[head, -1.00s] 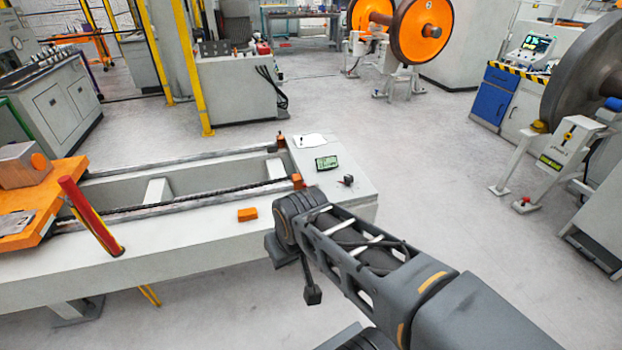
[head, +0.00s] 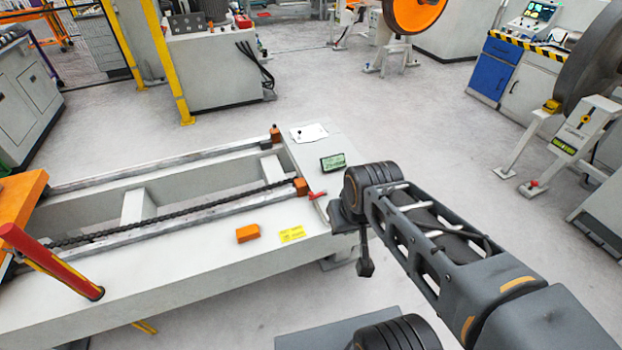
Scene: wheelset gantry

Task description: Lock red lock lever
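A small red lever (head: 317,195) with a grey shank sits at the right end of the gantry bench (head: 190,245), beside an orange end block (head: 301,187). A larger red bar (head: 50,262) with a yellow stripe leans at a tilt at the bench's left front. The frame does not show which of the two is the lock lever. The dark end of my arm, with my gripper (head: 345,216), is just right of the small red lever; I cannot tell whether they touch. My gripper's fingers are not clear, and the wrist hides part of this area.
A small display (head: 333,162) and a white sheet (head: 308,132) lie on the bench's right end. An orange block (head: 247,233) and a yellow label (head: 291,234) are on its front ledge. Two rails run along the bench.

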